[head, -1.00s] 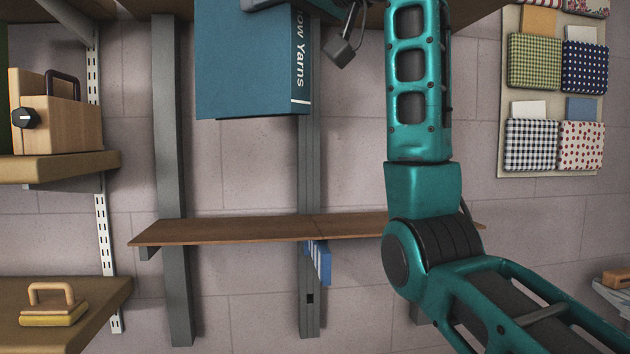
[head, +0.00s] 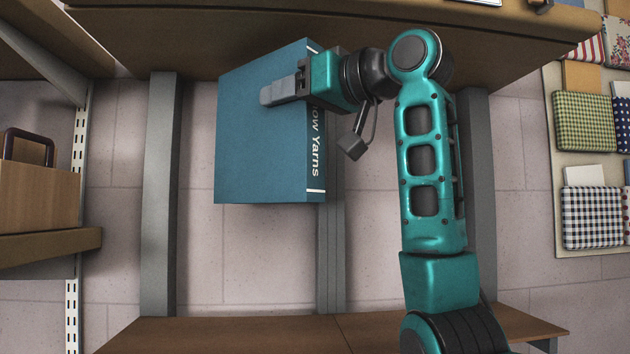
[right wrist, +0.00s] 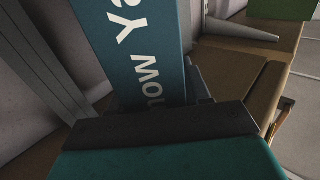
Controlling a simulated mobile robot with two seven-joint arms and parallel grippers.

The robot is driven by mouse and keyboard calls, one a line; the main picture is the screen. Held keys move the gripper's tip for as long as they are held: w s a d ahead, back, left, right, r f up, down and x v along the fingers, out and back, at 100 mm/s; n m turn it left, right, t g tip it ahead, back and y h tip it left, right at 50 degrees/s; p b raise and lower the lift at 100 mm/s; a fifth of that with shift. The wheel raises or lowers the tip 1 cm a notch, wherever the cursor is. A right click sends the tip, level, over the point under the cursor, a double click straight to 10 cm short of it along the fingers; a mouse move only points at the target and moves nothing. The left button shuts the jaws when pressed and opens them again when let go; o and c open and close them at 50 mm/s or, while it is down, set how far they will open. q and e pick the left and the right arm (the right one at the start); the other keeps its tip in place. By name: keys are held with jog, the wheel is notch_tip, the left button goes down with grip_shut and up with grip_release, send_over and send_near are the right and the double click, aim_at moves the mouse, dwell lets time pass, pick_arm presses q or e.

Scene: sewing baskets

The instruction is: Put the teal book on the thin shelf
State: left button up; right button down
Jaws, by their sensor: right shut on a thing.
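The teal book (head: 262,160) is held upright in front of the wall in the head view, its white-lettered spine facing right. My right gripper (head: 285,91) is shut on the teal book near its upper part. In the right wrist view the book's lettered spine (right wrist: 150,50) rises from the jaws. A thin brown shelf (head: 250,335) runs along the bottom of the head view, below the book and apart from it. My left gripper is not in view.
Grey uprights (head: 160,200) stand against the block wall. A wooden case (head: 35,195) sits on a side shelf (head: 50,245) at left. Fabric pockets (head: 592,215) hang at right. The visible top of the thin shelf is clear.

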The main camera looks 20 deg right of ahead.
jog(key=b, duration=0.2)
send_over(289, 198)
jog(key=w, duration=0.2)
jog(key=f, duration=0.5)
jog(key=shift+w+d+f, duration=0.15)
jog(key=shift+d+f, duration=0.2)
jog(key=shift+d, duration=0.05)
notch_tip(289, 198, down, 8)
jog(key=shift+f+b, duration=0.25)
jog(key=shift+b, duration=0.8)
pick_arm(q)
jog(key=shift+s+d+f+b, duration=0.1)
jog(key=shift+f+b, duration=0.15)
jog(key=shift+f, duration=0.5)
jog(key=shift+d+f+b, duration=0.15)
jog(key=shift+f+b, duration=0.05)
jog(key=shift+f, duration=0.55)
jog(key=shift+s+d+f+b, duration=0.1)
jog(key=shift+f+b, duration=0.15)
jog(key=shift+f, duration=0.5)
pick_arm(e)
jog(key=shift+f, duration=2.7)
jog(key=c, duration=1)
grip_release()
jog(key=shift+f, duration=0.3)
jog(key=o, duration=0.5)
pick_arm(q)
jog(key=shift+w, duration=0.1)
pick_arm(e)
jog(key=shift+r, duration=0.15)
